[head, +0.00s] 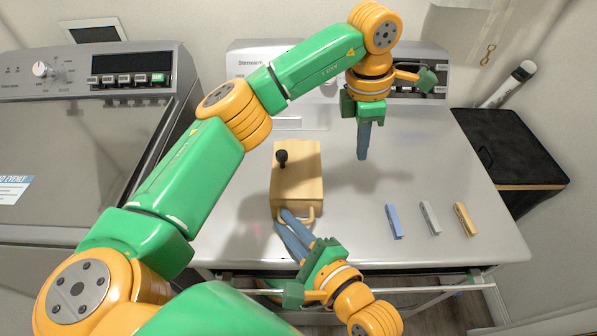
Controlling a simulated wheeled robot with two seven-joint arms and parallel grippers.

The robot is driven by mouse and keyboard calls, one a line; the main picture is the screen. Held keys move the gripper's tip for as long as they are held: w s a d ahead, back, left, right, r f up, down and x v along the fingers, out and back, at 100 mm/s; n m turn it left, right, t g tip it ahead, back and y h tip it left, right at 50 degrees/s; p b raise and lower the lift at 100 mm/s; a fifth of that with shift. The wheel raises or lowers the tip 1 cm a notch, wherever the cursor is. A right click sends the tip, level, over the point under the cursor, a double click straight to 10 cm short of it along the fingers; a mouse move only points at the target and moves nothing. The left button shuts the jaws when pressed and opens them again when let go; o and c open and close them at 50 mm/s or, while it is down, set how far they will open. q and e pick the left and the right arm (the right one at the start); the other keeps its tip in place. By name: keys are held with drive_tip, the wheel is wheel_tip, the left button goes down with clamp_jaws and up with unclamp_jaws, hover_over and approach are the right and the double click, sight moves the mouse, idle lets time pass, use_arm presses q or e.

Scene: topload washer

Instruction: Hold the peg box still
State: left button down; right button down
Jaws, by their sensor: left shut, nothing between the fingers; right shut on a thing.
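The peg box (306,178) is a light wooden box on the white washer top, left of the middle.
A blue peg (394,221), a grey peg (430,218) and a wooden peg (465,219) lie apart on the washer top (440,165) at the right. A control panel stands along the back. A black-topped box (505,145) is beyond the right edge. Another washer (70,150) is at the left.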

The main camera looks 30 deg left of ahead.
use_arm(q)
drive_tip(key=c, duration=1.6)
unclamp_jaws()
drive_tip(key=c, duration=1.1)
unclamp_jaws()
drive_tip(key=shift+r, duration=0.1)
drive_tip(key=r, duration=0.8)
drive_tip(key=a+r, duration=0.1)
drive_tip(key=r, duration=0.2)
drive_tip(key=shift+s+r, duration=0.4)
